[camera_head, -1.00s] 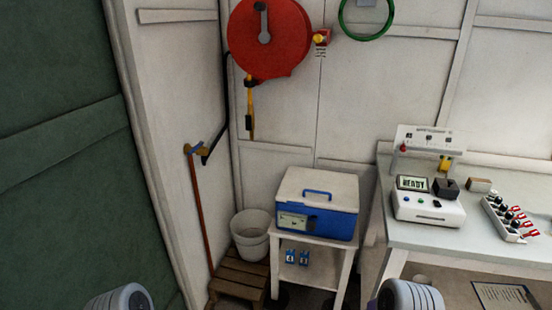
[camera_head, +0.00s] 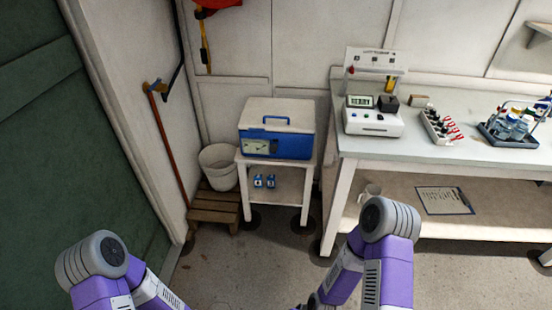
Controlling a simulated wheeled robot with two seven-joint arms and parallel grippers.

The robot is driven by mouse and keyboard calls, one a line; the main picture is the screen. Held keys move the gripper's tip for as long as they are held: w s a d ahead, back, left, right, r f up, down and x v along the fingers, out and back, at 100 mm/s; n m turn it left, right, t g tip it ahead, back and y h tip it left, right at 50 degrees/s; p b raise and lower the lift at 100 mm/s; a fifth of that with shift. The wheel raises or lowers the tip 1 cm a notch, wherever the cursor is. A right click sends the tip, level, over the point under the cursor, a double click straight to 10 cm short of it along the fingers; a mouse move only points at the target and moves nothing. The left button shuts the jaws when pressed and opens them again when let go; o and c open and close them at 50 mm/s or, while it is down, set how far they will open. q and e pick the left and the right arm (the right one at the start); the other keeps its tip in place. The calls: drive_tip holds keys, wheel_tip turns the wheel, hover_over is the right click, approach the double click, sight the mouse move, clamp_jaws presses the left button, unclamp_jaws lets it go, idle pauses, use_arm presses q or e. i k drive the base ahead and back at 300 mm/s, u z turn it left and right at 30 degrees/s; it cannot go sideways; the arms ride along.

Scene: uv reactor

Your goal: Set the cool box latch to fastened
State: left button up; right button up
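The cool box (camera_head: 292,143) is a blue box with a white lid (camera_head: 285,109) and a blue handle on top. It stands on a small white table (camera_head: 308,168) against the back wall. The lid looks closed. A pale panel (camera_head: 257,146) shows on the left of its front; I cannot make out the latch or its state at this size. My two arms come in at the bottom of the view, well short of the cool box. Neither gripper is in the picture.
A white bucket (camera_head: 219,166) stands on a wooden step (camera_head: 213,207) left of the small table. The floor (camera_head: 260,265) before the small table is clear.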

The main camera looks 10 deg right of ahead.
sight(274, 147)
drive_tip(key=k, duration=0.4)
drive_tip(key=z, duration=0.05)
drive_tip(key=i, duration=1.7)
drive_tip(key=z, duration=2.4)
drive_tip(key=k, duration=0.9)
drive_tip(key=u, duration=1.85)
drive_tip(key=i, duration=0.5)
drive_tip(key=u, duration=0.05)
